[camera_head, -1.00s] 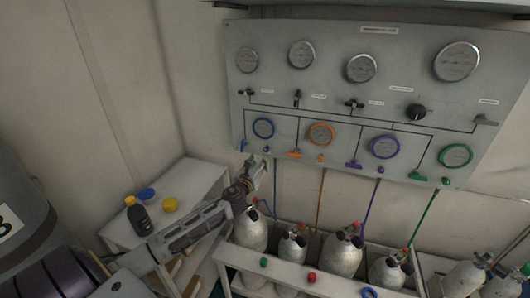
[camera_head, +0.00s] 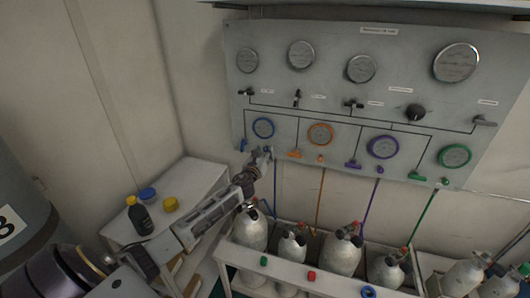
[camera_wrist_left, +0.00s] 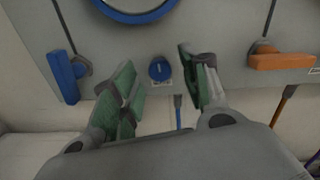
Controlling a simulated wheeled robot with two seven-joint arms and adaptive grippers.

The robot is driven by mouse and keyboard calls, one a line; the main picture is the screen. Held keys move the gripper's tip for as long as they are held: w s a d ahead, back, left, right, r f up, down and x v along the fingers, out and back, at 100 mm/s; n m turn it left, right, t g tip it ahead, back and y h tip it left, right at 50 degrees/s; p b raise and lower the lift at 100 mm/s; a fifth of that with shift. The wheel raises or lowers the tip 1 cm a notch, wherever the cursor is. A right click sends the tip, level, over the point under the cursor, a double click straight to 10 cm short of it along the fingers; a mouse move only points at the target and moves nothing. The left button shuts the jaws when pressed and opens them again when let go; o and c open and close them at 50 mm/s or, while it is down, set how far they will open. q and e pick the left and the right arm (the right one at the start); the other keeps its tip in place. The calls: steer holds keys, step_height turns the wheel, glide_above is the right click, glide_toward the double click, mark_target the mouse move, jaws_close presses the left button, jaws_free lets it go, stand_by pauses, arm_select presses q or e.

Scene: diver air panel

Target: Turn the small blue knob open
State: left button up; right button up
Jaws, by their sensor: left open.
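The small blue knob (camera_wrist_left: 160,68) sits low on the grey panel (camera_wrist_left: 215,25), below a blue-ringed gauge (camera_wrist_left: 135,8). In the left wrist view it shows between the two green-padded fingers of my left gripper (camera_wrist_left: 158,82). The gripper is open, with one finger on each side of the knob; I see no finger touching it, and the remaining depth is hard to judge. In the head view my left gripper (camera_head: 264,158) is at the panel's lower left edge and largely hides the knob. My right gripper is not in view.
A blue lever (camera_wrist_left: 62,77) is left of the gripper and an orange lever (camera_wrist_left: 280,61) is right of it. A blue hose (camera_wrist_left: 178,112) hangs below the knob. Gas cylinders (camera_head: 250,232) stand in a rack under the panel. A side table (camera_head: 195,178) holds a bottle (camera_head: 139,217).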

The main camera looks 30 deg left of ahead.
arm_select(q)
steer(key=shift+x, duration=0.75)
jaws_close()
